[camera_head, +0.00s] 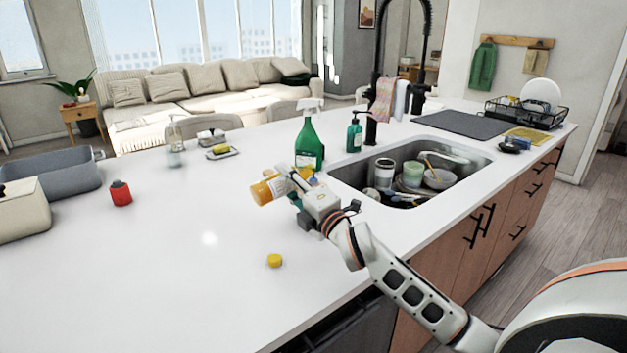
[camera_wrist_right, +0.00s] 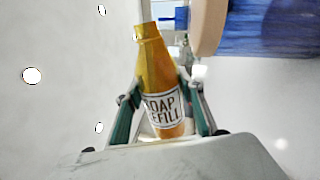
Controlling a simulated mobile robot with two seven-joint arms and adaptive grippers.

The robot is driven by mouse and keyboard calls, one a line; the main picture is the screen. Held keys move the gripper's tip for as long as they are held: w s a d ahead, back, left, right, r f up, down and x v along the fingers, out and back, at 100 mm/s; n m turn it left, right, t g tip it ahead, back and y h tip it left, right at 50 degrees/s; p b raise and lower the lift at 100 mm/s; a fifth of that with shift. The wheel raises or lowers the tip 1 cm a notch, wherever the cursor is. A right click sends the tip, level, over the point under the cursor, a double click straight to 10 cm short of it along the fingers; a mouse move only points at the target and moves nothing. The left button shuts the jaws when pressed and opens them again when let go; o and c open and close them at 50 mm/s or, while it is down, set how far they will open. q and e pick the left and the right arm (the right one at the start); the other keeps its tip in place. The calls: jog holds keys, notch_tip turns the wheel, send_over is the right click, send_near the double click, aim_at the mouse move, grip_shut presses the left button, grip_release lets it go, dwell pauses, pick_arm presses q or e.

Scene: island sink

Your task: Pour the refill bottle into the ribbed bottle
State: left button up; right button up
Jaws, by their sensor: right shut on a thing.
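The orange refill bottle (camera_head: 262,193), labelled "SOAP REFILL", is in my right gripper (camera_head: 298,193), which is shut on it. It is held tilted well over above the counter, left of the sink. In the right wrist view the refill bottle (camera_wrist_right: 160,88) lies between the two green fingers (camera_wrist_right: 163,112), its uncapped-looking neck pointing away from the palm. A clear pump bottle (camera_head: 174,146) stands upright at the back left of the counter, apart from the gripper; it may be the ribbed bottle, but ribs are too small to tell. My left gripper is out of view.
A yellow cap (camera_head: 275,261) lies on the white counter (camera_head: 180,290). A green spray bottle (camera_head: 309,142) stands just behind the held bottle. A teal pump bottle (camera_head: 354,134) is by the sink (camera_head: 470,157). A red bottle (camera_head: 120,193) and a sponge dish (camera_head: 221,153) stand left; the front-left counter is clear.

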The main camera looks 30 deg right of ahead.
jog(key=shift+r+m, duration=0.35)
jog(key=shift+m, duration=0.15)
dwell(2.1)
